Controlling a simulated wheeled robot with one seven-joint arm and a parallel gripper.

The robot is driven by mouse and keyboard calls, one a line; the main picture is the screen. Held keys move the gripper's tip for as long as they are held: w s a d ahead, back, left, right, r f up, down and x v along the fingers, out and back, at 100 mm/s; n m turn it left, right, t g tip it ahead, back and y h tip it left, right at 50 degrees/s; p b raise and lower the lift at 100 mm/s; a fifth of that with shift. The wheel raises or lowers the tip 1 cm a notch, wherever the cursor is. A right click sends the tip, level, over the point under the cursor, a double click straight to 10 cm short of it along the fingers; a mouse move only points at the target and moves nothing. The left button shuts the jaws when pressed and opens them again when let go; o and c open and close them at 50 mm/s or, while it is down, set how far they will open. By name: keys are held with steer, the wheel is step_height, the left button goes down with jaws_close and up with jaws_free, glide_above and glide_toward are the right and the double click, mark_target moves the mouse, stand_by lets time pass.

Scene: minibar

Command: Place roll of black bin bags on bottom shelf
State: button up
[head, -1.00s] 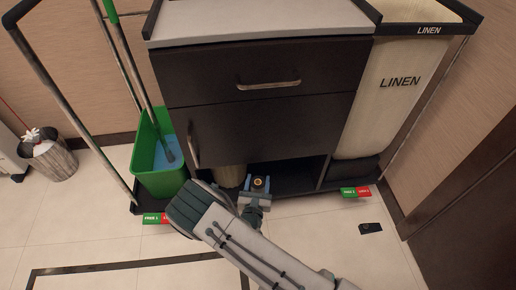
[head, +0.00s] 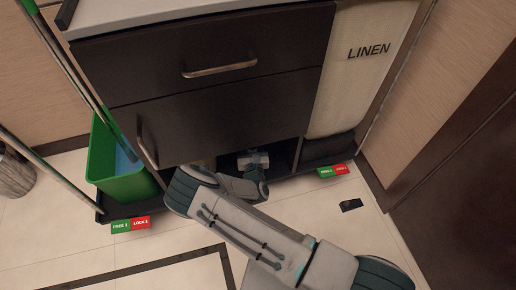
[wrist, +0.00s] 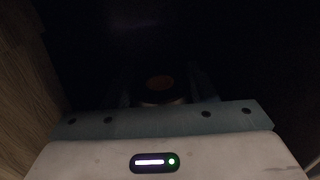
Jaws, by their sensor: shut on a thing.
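The bottom shelf (head: 284,153) is the dark open compartment under the cart's door. My gripper (head: 253,158) reaches into this opening, low between its side walls. In the wrist view, my gripper (wrist: 162,88) is shut on the roll of black bin bags (wrist: 160,97), whose brown-orange core end shows between the fingers. The roll is very dark against the shadow. In the head view it is hard to make out beyond the gripper. I cannot tell whether it touches the shelf floor.
A green bucket (head: 117,170) with a mop stands left of the cart. A linen bag (head: 360,70) hangs at the right. A small black item (head: 351,205) lies on the floor.

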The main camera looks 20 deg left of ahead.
steer(key=w+f+b, duration=0.1)
steer(key=f+b, duration=0.1)
steer(key=w+d+f+b, duration=0.1)
steer(key=w+f+b, duration=0.2)
steer(key=f, duration=0.2)
steer(key=shift+w+d+f+b, duration=0.1)
steer(key=shift+w+d+b, duration=0.2)
steer(key=shift+d+b, duration=0.1)
steer(key=o, duration=1.2)
